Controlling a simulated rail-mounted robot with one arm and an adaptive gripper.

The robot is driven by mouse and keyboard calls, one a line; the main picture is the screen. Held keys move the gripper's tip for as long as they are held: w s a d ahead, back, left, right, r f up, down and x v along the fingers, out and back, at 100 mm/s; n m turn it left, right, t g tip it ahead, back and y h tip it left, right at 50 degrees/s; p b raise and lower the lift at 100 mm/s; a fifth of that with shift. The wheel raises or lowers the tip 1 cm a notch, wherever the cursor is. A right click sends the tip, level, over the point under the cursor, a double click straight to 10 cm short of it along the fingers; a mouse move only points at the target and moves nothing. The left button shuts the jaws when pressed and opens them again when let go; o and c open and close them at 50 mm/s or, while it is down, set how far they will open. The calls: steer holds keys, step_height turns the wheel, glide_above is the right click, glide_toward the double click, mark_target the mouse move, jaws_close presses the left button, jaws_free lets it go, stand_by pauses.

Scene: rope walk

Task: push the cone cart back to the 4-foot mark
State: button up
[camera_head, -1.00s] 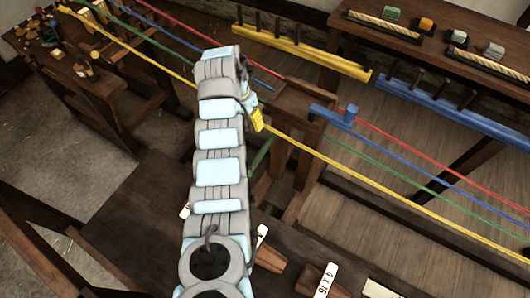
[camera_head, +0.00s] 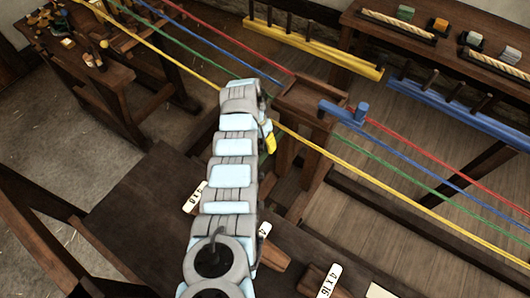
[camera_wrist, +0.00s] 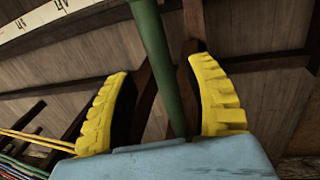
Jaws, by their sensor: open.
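A wooden stand with a box-like top (camera_head: 318,104), which looks like the cone cart, stands right of my arm in the head view. A blue crosspiece with an upright peg (camera_head: 345,112) is at its right side, and coloured strands run past it. My gripper (camera_head: 268,138) is at the stand's left side, partly hidden by my arm. In the wrist view my open gripper (camera_wrist: 157,70) has its yellow fingers on either side of a green bar (camera_wrist: 158,50), apart from it. I cannot tell for sure that the bar belongs to the cart.
A pale marked scale (camera_wrist: 50,20) crosses the wrist view's upper left; its numbers are unclear. Yellow (camera_head: 310,42) and blue (camera_head: 460,105) pegged racks stand behind. A workbench (camera_head: 75,70) is at left. Labelled wooden pieces (camera_head: 325,280) lie in front.

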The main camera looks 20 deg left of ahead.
mark_target(265, 151)
steer(key=shift+d+f+b, duration=0.2)
steer(key=shift+f+b, duration=0.05)
steer(key=shift+f, duration=0.8)
steer(key=shift+d+f+b, duration=0.2)
steer(key=shift+f+b, duration=0.05)
steer(key=shift+f, duration=0.75)
steer(key=shift+c, duration=0.3)
jaws_close()
